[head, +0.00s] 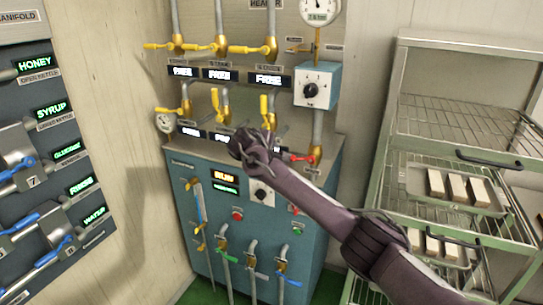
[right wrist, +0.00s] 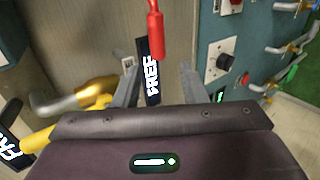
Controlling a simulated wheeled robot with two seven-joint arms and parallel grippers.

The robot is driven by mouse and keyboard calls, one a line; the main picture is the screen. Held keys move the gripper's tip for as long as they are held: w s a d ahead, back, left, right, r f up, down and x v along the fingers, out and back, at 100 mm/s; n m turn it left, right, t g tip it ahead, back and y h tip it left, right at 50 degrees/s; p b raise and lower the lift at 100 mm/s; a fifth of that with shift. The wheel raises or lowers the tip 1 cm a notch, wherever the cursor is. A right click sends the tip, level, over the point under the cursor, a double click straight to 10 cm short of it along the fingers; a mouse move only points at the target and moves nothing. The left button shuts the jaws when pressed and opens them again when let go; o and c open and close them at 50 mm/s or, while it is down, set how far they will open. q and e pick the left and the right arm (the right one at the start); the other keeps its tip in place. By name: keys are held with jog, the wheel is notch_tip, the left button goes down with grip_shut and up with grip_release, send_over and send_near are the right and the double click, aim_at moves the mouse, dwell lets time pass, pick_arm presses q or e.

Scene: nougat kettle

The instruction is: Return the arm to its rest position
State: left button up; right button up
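My right arm reaches in from the lower right in the head view. Its gripper (head: 240,145) is in front of the blue-green kettle cabinet's upper edge, by the lower row of yellow valve levers. In the right wrist view, the two grey fingers of this gripper (right wrist: 158,80) stand apart. A red lever (right wrist: 155,32) and a dark "FREE" display (right wrist: 149,70) show in the gap beyond them. The fingers are not closed on the lever; whether they touch anything is unclear. My left gripper is not in view.
The cabinet (head: 262,225) has levers, buttons and a "RUN" display. A dial box (head: 317,84) and pipes are above. A manifold panel (head: 60,160) with blue levers is at left. A wire rack (head: 455,130) holding pale blocks (head: 457,190) stands at right, close to my arm.

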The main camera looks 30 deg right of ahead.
dwell(0.5)
jog(key=s+a+f+g+y, duration=0.1)
jog(key=s+f+y, duration=0.15)
jog(key=f, duration=1.05)
jog(key=s+a+f+y, duration=0.15)
jog(key=s+f, duration=0.25)
jog(key=f, duration=1)
jog(key=s+a+f+g+y, duration=0.1)
jog(key=s+a+f, duration=0.1)
jog(key=s+f, duration=0.65)
jog(key=s+a+f+g, duration=0.1)
jog(key=s+f, duration=0.5)
jog(key=f, duration=0.6)
jog(key=s+a+f+m+g+y, duration=0.1)
jog(key=s+a+f+m, duration=0.1)
jog(key=s+f, duration=0.65)
jog(key=s+a+f+m+g+y, duration=0.1)
jog(key=s+f, duration=0.4)
jog(key=s, duration=0.7)
jog(key=s+a+f+m, duration=0.1)
jog(key=s+f, duration=0.2)
jog(key=s, duration=0.9)
jog(key=s+a+f+m+g+y, duration=0.1)
jog(key=s+a+f, duration=0.1)
jog(key=s, duration=1.1)
jog(key=shift+f+m+y, duration=0.3)
jog(key=shift+f+m, duration=0.1)
jog(key=shift+f, duration=0.15)
